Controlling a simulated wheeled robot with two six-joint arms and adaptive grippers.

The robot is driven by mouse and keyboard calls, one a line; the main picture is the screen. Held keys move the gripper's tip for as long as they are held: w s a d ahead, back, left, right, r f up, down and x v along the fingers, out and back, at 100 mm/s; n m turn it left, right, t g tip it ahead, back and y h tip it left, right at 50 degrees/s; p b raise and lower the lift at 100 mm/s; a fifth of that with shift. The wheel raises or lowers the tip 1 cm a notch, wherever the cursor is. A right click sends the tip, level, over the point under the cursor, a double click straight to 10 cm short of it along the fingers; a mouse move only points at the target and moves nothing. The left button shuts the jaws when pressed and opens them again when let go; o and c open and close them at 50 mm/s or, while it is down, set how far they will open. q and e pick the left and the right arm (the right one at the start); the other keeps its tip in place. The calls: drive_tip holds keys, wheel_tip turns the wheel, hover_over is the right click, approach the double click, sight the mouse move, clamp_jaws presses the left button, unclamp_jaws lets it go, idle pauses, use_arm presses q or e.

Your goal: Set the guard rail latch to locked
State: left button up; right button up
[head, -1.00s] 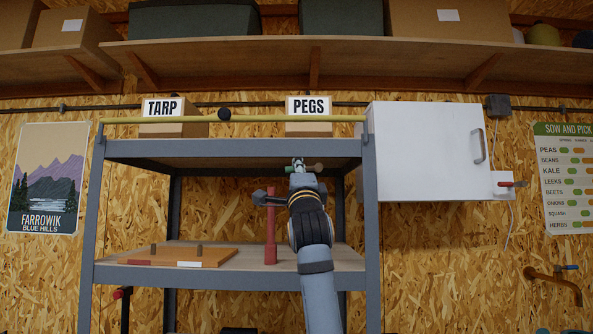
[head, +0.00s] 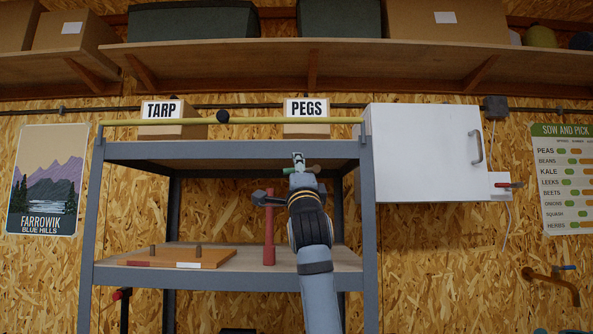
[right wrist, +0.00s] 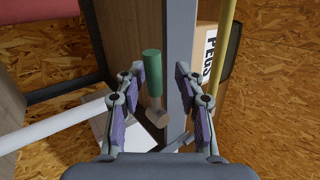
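A short piece with a green grip (right wrist: 152,68) and a brownish end (right wrist: 158,117) is between the fingers of my right gripper (right wrist: 162,90), nearer the left finger. The fingers stand apart, with a gap on the right side. In the head view my right gripper (head: 299,162) is at the rack's top shelf edge, left of the right post. No latch marking is readable. My left gripper is out of view.
Boxes labelled TARP (head: 165,128) and PEGS (head: 307,126) stand behind the rail. A red upright handle (head: 269,235) stands on the lower shelf beside my arm, near a wooden board (head: 190,257) with two pegs. A white cabinet (head: 425,150) is at right.

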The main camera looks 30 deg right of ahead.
drive_tip(key=shift+w, duration=0.15)
drive_tip(key=shift+f, duration=0.25)
drive_tip(key=v, duration=1.1)
drive_tip(key=shift+s, duration=0.45)
drive_tip(key=shift+a, duration=0.1)
